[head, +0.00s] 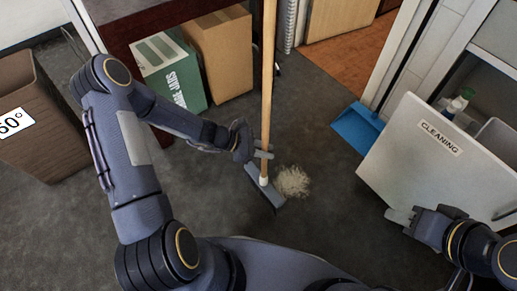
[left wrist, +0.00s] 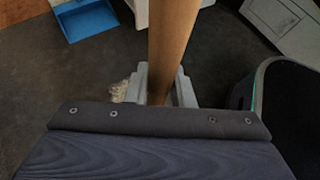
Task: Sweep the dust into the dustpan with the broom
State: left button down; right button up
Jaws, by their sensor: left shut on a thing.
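The broom (head: 267,70) stands nearly upright, with a wooden handle and a grey head (head: 270,194) at the floor. My left gripper (head: 264,151) is shut on the lower handle; the handle (left wrist: 172,50) also shows between its fingers in the left wrist view. The dust (head: 293,181) is a pale, fuzzy pile on the floor, just right of the broom head. The left wrist view shows part of it (left wrist: 119,91). The blue dustpan (head: 357,128) lies up and right of the dust, apart from it; it also shows in the left wrist view (left wrist: 86,20). My right gripper (head: 399,216) is by the CLEANING panel; its fingers are unclear.
The white panel labelled CLEANING (head: 430,150) stands at the right, near bottles (head: 456,104). A green box (head: 171,72) and a cardboard box (head: 222,52) are at the back. A brown bin (head: 38,125) is at the left. Dark floor between dust and dustpan is clear.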

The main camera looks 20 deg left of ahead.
notch_tip(320, 180, down, 6)
jog(key=b, duration=0.5)
jog(key=shift+r, duration=0.2)
